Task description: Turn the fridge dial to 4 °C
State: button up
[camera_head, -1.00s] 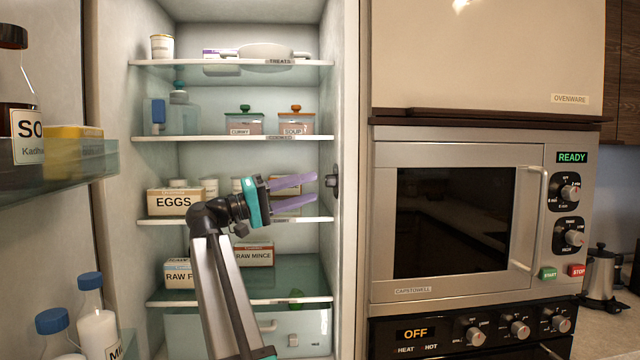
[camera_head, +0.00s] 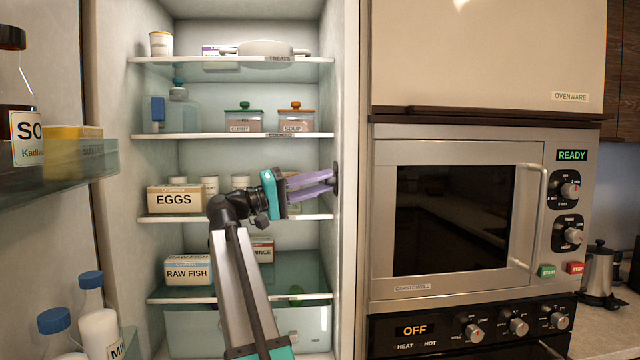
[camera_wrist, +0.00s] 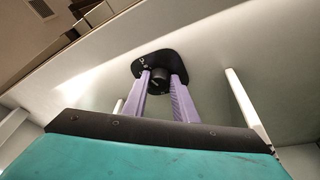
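The fridge dial (camera_wrist: 159,77) is a dark round knob on a black plate on the fridge's right inner wall. In the head view the dial's plate (camera_head: 335,178) shows edge-on, just past my fingertips. My gripper (camera_head: 331,181) reaches into the fridge from the left, its two purple fingers apart. In the wrist view my gripper (camera_wrist: 163,80) has one finger on each side of the knob, with the tips at the plate. I cannot tell whether the fingers touch the knob. The dial's markings are too small to read, and its setting cannot be told.
Fridge shelves (camera_head: 232,136) hold tubs and boxes, including an eggs box (camera_head: 175,199) left of my gripper and a raw fish box (camera_head: 188,270) below. The open door's bin (camera_head: 60,170) is at the left. A microwave (camera_head: 460,215) stands right of the fridge wall.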

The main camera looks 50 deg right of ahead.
jog(key=shift+r+n+p, duration=0.15)
jog(key=shift+n+p, duration=0.25)
jog(key=shift+p, duration=0.05)
jog(key=n+y+p, duration=0.1)
jog(key=n+p, duration=0.4)
jog(key=p, duration=0.2)
jog(key=r+n+t+y+p, duration=0.1)
jog(key=n+y+p, duration=0.1)
jog(key=n+p, duration=0.3)
jog(key=n+t+y+p, duration=0.1)
jog(key=n+p, duration=0.5)
jog(key=p, duration=0.4)
jog(key=shift+r, duration=0.25)
jog(key=shift+f+n+y, duration=0.1)
jog(key=shift+n+y, duration=0.2)
jog(key=o, duration=1)
jog(key=shift+o, duration=0.2)
jog(key=shift+a, duration=0.1)
